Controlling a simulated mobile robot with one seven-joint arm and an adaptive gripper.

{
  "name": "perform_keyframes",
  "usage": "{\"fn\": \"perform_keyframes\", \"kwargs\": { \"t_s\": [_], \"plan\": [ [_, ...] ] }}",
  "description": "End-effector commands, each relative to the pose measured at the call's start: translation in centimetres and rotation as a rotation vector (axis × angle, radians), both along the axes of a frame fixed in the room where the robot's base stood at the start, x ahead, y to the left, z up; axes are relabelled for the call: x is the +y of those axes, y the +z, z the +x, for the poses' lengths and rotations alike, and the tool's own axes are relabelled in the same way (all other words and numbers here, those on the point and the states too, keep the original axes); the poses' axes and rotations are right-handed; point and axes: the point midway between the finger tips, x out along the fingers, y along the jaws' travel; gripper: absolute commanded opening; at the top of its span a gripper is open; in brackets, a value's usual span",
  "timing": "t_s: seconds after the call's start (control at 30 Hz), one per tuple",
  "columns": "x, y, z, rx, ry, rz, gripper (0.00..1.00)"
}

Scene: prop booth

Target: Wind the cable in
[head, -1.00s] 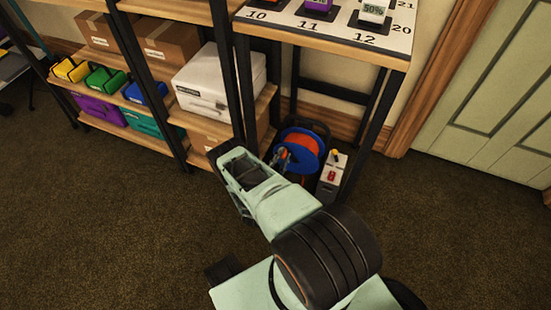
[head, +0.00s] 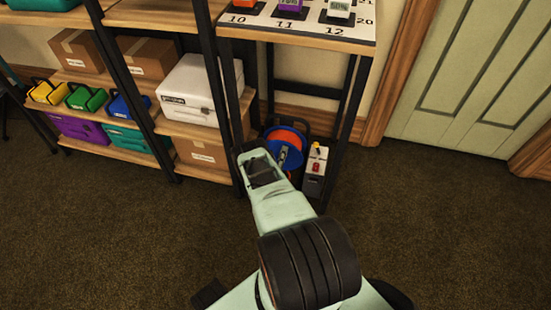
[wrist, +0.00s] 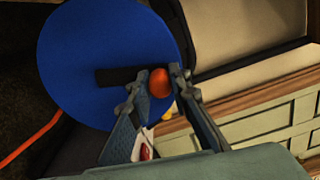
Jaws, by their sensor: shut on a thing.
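The cable reel (head: 288,142) stands on the floor under the right-hand rack, with a blue disc and orange cable around it. My arm partly covers it in the head view. In the wrist view, the blue disc (wrist: 90,50) fills the upper left, with a black crank bar (wrist: 118,76) across it. An orange knob (wrist: 159,84) sits at the bar's end. My gripper (wrist: 160,80) is shut on the knob, a finger on each side. Orange cable (wrist: 30,140) leads off at lower left. My fingertips are hidden in the head view.
A small grey box with red and yellow parts (head: 315,170) stands close right of the reel. Dark rack posts (head: 340,140) flank the reel, and a numbered board (head: 290,30) lies above. Shelves with boxes (head: 200,88) are left. Open carpet (head: 450,220) lies right.

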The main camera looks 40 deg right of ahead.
Motion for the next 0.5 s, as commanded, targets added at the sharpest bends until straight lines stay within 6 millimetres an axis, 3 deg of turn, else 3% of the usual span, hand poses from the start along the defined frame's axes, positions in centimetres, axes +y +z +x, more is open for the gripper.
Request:
{"fn": "perform_keyframes", "kwargs": {
  "t_s": [0.1,0.5],
  "plan": [
    [-1.1,-0.2,-0.7,-0.090,-0.008,0.067,0.00],
    [-2.5,-1.6,-2.3,-0.364,-0.006,0.279,0.00]
  ]
}}
